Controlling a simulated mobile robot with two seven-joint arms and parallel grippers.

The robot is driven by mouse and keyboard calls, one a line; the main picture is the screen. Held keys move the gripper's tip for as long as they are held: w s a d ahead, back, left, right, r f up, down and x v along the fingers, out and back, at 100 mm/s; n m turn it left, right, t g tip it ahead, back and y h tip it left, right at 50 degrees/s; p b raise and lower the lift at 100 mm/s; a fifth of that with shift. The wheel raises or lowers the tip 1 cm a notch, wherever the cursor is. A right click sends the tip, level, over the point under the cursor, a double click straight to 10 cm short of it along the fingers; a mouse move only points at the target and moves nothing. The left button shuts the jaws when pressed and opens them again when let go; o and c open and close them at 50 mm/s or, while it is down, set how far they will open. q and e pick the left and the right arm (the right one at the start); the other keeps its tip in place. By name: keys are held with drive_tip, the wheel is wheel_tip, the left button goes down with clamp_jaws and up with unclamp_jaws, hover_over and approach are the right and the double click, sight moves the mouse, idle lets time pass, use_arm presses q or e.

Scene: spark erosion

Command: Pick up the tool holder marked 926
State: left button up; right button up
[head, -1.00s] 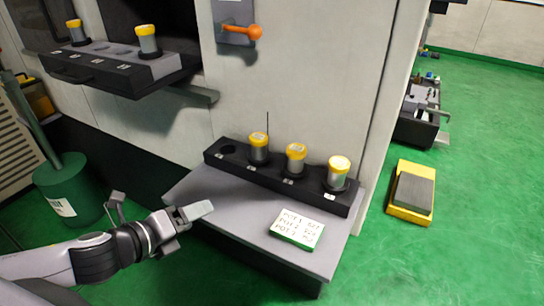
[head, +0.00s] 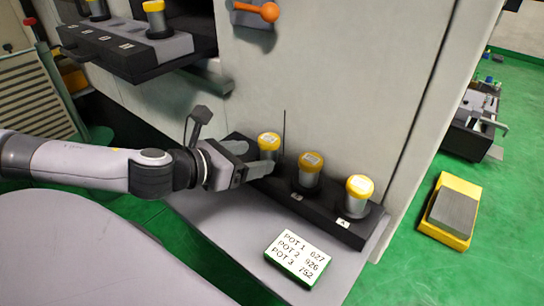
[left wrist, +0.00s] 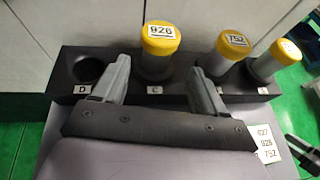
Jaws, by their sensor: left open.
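The tool holder marked 926 (left wrist: 160,37) is a grey cylinder with a yellow cap. It stands upright in slot C of the black rack (left wrist: 224,101). In the head view the same holder (head: 268,142) is partly hidden by my left gripper (head: 256,168). In the left wrist view my left gripper (left wrist: 160,68) is open, with one finger on each side of the holder. Gaps show between the fingers and the holder. The holder marked 752 (left wrist: 230,43) stands in the slot to its right.
A third yellow-capped holder (head: 359,188) stands at the rack's right end. Slot D (left wrist: 88,69) is empty. A card (head: 298,257) listing pots 627, 926 and 752 lies on the grey shelf (head: 345,268). An orange-knobbed lever (head: 268,12) is on the wall above.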

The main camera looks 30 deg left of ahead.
sight(262, 151)
use_arm(q)
drive_tip(key=shift+w+d+f, duration=0.15)
drive_tip(key=shift+w+d, duration=0.05)
drive_tip(key=shift+w, duration=0.15)
drive_tip(key=shift+w, duration=0.1)
drive_tip(key=shift+w, duration=0.65)
drive_tip(key=x, duration=0.2)
drive_tip(key=shift+w+a+p, duration=0.1)
drive_tip(key=shift+w+p, duration=0.25)
drive_tip(key=shift+w+f, duration=0.3)
drive_tip(key=shift+w, duration=0.25)
drive_tip(key=shift+r, duration=0.1)
clamp_jaws()
